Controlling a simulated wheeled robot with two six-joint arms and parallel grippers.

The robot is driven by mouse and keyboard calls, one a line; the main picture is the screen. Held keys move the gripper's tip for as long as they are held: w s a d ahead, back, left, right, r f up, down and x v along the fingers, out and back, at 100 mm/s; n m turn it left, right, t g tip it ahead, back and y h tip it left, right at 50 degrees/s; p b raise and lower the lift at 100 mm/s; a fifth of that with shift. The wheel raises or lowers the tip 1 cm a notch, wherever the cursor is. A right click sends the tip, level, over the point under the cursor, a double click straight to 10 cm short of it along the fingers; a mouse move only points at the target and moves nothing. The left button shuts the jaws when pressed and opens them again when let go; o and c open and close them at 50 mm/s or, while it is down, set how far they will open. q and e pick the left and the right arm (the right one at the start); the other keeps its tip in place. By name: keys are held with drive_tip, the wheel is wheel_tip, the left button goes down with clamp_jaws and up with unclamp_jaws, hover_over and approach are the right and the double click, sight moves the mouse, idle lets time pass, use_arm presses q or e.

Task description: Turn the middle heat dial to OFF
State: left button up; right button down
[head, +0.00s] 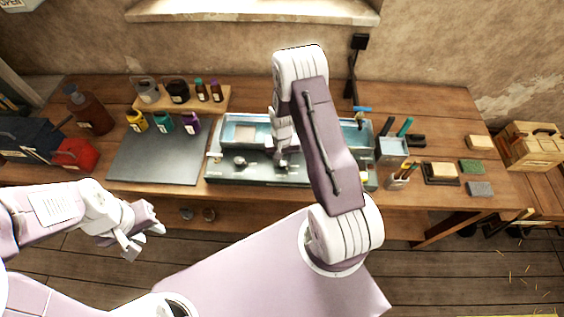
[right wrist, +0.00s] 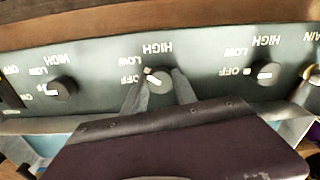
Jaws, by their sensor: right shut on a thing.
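The middle heat dial (right wrist: 160,83) is a dark round knob on the grey-green front panel in the right wrist view. Its white mark points up and left, between the OFF and LOW labels, which read upside down there. My right gripper (right wrist: 158,88) is shut on this dial, one finger on each side. In the head view the right gripper (head: 283,158) reaches down to the panel (head: 230,174), and my arm hides part of it. My left gripper (head: 143,240) is open and empty, in front of the bench and apart from everything.
Another dial (right wrist: 64,90) is left of the middle one, and a third (right wrist: 268,74) is on the right with its mark toward OFF. A dark mat (head: 150,160), paint jars (head: 163,123) and a tool cup (head: 392,147) flank the blue tray unit.

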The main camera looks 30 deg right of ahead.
sight(282, 162)
drive_tip(key=n+b, duration=0.1)
drive_tip(key=n, duration=0.2)
drive_tip(key=shift+n, duration=0.4)
drive_tip(key=shift+n+b, duration=0.35)
drive_tip(key=shift+n, duration=1.45)
drive_tip(key=c, duration=1)
unclamp_jaws()
wheel_tip(282, 162, up, 8)
drive_tip(key=shift+r+b, duration=0.15)
drive_tip(key=shift+b, duration=0.8)
drive_tip(key=shift+r, duration=0.4)
